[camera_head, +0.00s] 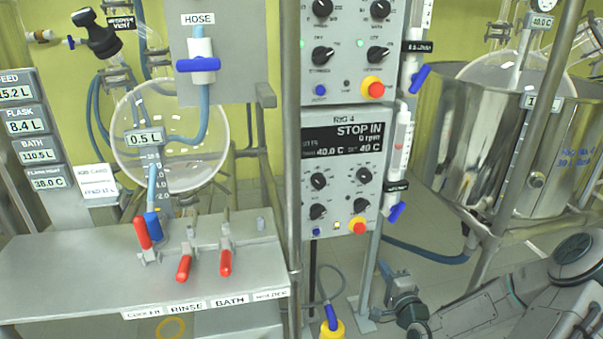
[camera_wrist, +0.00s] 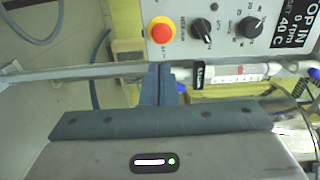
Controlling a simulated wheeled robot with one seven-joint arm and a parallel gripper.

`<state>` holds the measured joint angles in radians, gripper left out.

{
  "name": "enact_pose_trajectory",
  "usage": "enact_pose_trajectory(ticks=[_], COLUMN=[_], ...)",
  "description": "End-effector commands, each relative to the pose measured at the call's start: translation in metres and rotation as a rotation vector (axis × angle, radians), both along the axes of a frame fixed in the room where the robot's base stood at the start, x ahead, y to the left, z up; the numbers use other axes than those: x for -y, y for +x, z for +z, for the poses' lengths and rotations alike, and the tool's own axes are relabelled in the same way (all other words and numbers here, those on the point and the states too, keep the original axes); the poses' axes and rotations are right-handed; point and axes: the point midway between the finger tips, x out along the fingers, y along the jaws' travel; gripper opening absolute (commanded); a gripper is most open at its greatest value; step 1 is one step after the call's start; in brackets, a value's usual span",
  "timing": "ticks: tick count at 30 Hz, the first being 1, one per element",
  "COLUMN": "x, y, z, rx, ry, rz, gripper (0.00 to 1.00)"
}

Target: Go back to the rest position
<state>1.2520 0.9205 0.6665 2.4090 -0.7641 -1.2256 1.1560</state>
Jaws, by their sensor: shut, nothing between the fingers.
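My gripper (camera_wrist: 161,84) shows in the wrist view, its two fingers together with nothing between them. Beyond the fingertips is the lower part of the Rig 4 control panel, with a red button on a yellow base (camera_wrist: 161,31) and black knobs. The gripper looks apart from the panel, but the exact gap cannot be told. In the head view my arm (camera_head: 500,305) reaches in at the lower right, and the fingers are out of frame. The Rig 4 panel (camera_head: 343,200) shows there upright on its frame, its display reading STOP IN.
A steel bath vessel (camera_head: 470,135) stands right of the panel, above my arm. A syringe-like tube (camera_head: 401,145) with blue levers hangs beside the panel. Left are a round glass flask (camera_head: 190,150) and a grey shelf (camera_head: 70,275) with red-handled valves. A motor-like unit (camera_head: 402,300) stands low near my arm.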

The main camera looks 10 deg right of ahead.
Motion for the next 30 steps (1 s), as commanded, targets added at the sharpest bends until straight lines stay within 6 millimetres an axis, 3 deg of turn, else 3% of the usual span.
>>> enact_pose_trajectory(ticks=[8,14,20,30], x=[-0.034,-0.052,-0.064,-0.096], y=[0.007,-0.004,-0.025,-0.086], z=[0.017,0.043,0.093,0.208], rx=[-0.264,-0.512,-0.712,-0.95], ry=[-0.323,-0.652,-0.925,-1.217], rz=[0.139,0.259,0.353,0.515], gripper=[0.0,0.0,0.0,0.0])
